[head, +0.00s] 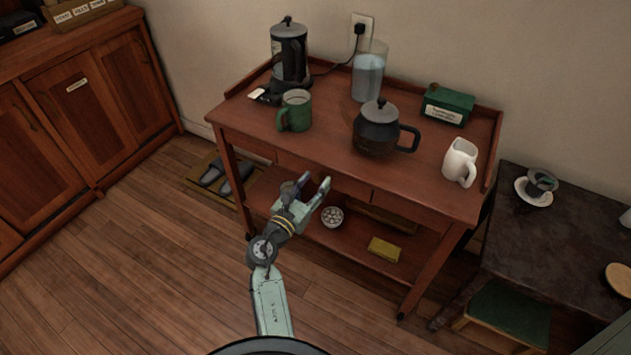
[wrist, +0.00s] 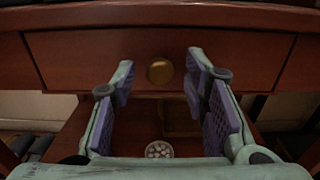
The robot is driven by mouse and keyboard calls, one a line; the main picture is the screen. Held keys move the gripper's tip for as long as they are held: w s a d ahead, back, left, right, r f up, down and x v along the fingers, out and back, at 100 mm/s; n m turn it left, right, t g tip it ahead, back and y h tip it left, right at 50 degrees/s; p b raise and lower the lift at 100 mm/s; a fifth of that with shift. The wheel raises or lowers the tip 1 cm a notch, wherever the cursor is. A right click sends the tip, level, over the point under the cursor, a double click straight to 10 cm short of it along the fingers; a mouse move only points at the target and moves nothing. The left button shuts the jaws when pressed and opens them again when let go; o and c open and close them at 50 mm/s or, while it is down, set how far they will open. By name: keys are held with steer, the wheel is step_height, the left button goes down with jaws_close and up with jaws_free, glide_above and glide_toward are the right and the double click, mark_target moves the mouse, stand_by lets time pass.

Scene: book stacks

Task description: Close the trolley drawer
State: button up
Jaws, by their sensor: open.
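The trolley (head: 425,190) is reddish-brown wood with a top and a lower shelf. Its drawer (head: 352,187) sits under the front edge of the top, partly hidden behind my gripper in the head view. In the wrist view the drawer front (wrist: 80,58) spans most of the width, with a round brass knob (wrist: 160,71) at its middle. How far the drawer stands out is hard to tell. My gripper (head: 315,186) is open and empty in front of the drawer. In the wrist view its fingers (wrist: 160,66) point at the drawer front, one on each side of the knob; contact is unclear.
On the trolley top stand a coffee maker (head: 289,55), green mug (head: 296,110), glass jug (head: 369,72), dark teapot (head: 377,130), green box (head: 447,104) and white jug (head: 460,161). A bowl (head: 332,217) and yellow cloth (head: 384,249) lie below. A dark table (head: 545,235) stands right.

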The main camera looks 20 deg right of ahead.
steer(key=v, duration=1.1)
